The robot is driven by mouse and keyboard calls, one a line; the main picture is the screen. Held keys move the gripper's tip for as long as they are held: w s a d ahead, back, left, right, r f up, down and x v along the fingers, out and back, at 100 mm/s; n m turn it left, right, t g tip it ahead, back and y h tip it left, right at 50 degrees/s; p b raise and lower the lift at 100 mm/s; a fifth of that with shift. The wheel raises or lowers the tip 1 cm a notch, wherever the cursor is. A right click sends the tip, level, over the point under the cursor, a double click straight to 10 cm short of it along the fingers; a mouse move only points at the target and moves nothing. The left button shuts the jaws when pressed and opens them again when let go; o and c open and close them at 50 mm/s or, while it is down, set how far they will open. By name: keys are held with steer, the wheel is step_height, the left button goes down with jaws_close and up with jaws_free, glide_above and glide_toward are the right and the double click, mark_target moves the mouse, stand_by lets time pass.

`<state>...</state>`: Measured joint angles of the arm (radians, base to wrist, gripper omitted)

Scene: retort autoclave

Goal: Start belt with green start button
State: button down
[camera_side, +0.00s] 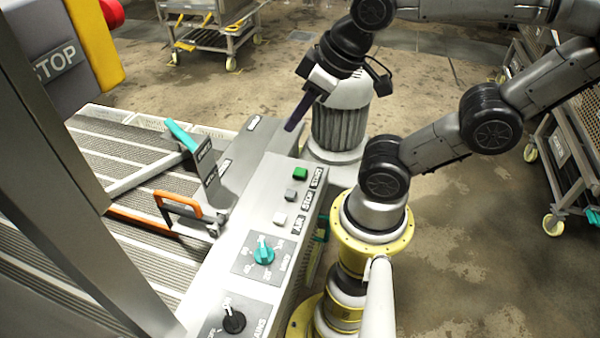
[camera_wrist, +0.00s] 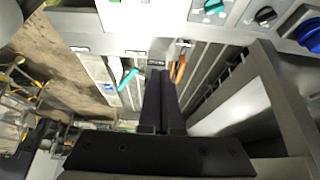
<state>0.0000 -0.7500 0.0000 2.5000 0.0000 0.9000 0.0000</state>
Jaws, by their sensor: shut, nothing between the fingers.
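The green start button (camera_side: 300,173) is a small square at the far end of the grey control panel (camera_side: 262,205), beside the START label (camera_side: 316,177). My gripper (camera_side: 291,125) is shut and empty, pointing down above the panel's far end, beyond the green button and apart from it. In the wrist view the shut dark fingers (camera_wrist: 160,85) reach toward the belt area, with the panel along the top. A green patch at the top left edge of that view may be the button, but I cannot tell.
Two pale square buttons (camera_side: 291,194) sit nearer on the panel, then a teal knob (camera_side: 264,254) and a black knob (camera_side: 233,320). An orange handle (camera_side: 178,202) and teal lever (camera_side: 181,135) stand over the ribbed belt (camera_side: 130,143).

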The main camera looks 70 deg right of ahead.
stand_by(0.6)
steer(key=m+t+h, duration=0.1)
steer(key=m+h, duration=0.2)
steer(key=m, duration=2.8)
glide_above(303, 172)
step_height(303, 172, down, 12)
steer(key=shift+f, duration=0.2)
steer(key=shift+f, duration=0.2)
steer(key=shift+f, duration=4.2)
